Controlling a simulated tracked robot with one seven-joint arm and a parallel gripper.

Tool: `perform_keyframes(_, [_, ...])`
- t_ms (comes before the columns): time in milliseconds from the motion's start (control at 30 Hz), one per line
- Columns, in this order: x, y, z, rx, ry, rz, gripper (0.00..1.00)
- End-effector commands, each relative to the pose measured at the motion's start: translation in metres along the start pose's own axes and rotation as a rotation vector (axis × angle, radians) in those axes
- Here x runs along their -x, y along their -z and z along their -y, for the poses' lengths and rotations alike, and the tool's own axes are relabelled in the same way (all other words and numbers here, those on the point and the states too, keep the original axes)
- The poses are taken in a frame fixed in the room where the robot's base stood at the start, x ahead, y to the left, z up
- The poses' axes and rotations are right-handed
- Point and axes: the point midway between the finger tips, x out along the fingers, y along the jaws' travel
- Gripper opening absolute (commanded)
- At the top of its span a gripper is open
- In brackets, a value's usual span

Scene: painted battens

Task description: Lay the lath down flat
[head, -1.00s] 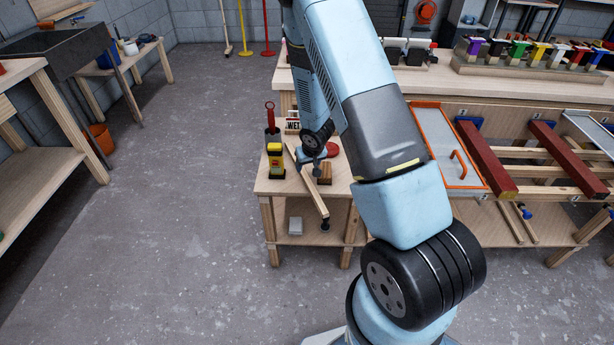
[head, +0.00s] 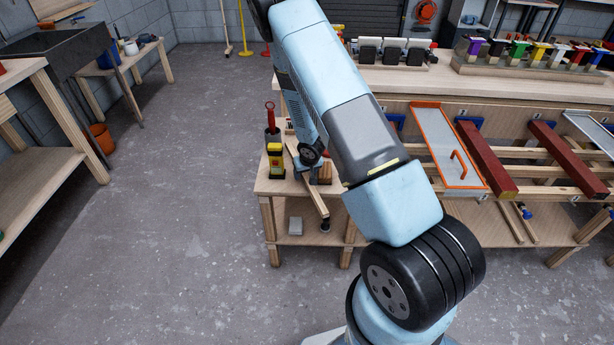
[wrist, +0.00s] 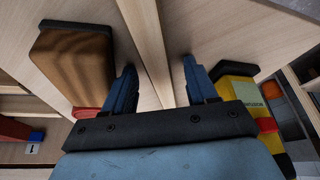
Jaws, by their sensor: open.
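The lath (head: 314,190) is a long pale wooden strip on the small side table (head: 268,186). Its near end sticks out past the table's front edge. In the wrist view the lath (wrist: 146,35) runs between the two blue fingers of my gripper (wrist: 161,75). The jaws are open, one finger on each side, with a visible gap to the lath. In the head view my forearm hides most of the gripper and part of the tabletop. I cannot tell whether the lath rests on its wide face or its edge.
A yellow-and-black tool (head: 275,160) stands left of the lath, close to one finger in the wrist view (wrist: 236,90). A brown block with a dark top (wrist: 75,65) is near the other finger. A workbench with red beams (head: 487,160) is at right. Open floor lies left.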

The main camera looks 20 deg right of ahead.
Motion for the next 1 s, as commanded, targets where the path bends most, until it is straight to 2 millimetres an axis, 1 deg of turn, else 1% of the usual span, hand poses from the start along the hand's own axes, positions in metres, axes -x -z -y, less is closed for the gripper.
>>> perform_keyframes(133, [0.0,-0.0002,-0.0001,0.0,0.0,0.0,0.57])
perform_keyframes(733, [0.0002,-0.0004,-0.0006,-0.001,0.0,0.001,0.0])
perform_keyframes(1000, [0.0005,-0.0002,-0.001,-0.001,0.0,0.0,0.0])
